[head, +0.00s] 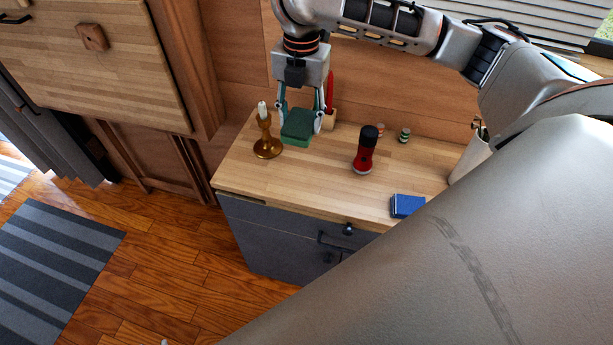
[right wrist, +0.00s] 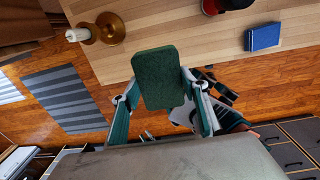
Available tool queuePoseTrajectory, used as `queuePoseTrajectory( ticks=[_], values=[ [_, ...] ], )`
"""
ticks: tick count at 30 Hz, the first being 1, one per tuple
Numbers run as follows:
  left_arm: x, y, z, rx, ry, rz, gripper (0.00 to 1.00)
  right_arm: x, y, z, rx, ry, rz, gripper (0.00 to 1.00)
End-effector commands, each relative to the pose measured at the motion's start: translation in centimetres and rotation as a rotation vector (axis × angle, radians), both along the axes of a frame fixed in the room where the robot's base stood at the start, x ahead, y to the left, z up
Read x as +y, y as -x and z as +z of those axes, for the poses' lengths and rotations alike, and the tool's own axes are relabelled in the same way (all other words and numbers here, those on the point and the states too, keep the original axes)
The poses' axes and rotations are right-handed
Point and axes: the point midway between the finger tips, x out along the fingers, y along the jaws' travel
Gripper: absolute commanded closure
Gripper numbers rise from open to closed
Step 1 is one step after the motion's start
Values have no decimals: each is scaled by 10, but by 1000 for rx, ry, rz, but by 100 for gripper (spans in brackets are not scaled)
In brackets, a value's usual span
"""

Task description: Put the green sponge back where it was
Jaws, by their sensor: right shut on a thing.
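The green sponge (head: 297,125) is held between the fingers of my right gripper (head: 301,112), over the left part of the wooden counter top (head: 310,170). In the right wrist view the sponge (right wrist: 157,78) shows its broad face, with a finger on either side of its near end. My right gripper (right wrist: 161,103) is shut on it. I cannot tell whether the sponge touches the counter. My left gripper is not in view.
A brass candlestick with a white candle (head: 266,135) stands close left of the sponge. A red upright object (head: 330,92) stands behind the gripper. A red and black bottle (head: 366,150), small jars (head: 404,135) and a blue box (head: 406,206) are to the right. The front-middle counter is clear.

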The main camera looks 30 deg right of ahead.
Motion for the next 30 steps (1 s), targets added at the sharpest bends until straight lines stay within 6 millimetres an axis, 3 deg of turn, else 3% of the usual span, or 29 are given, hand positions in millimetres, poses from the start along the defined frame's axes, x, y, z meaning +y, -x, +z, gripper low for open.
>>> queuePoseTrajectory(
  ticks=[3,7,24,30],
  values=[
    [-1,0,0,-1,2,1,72,-12,4,9,19,15,8,73],
    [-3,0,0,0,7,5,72,-14,7,-2,31,17,12,73],
    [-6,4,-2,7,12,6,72,-13,7,-129,30,15,9,73],
    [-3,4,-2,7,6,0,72,-13,5,-149,25,15,10,73]
  ],
)
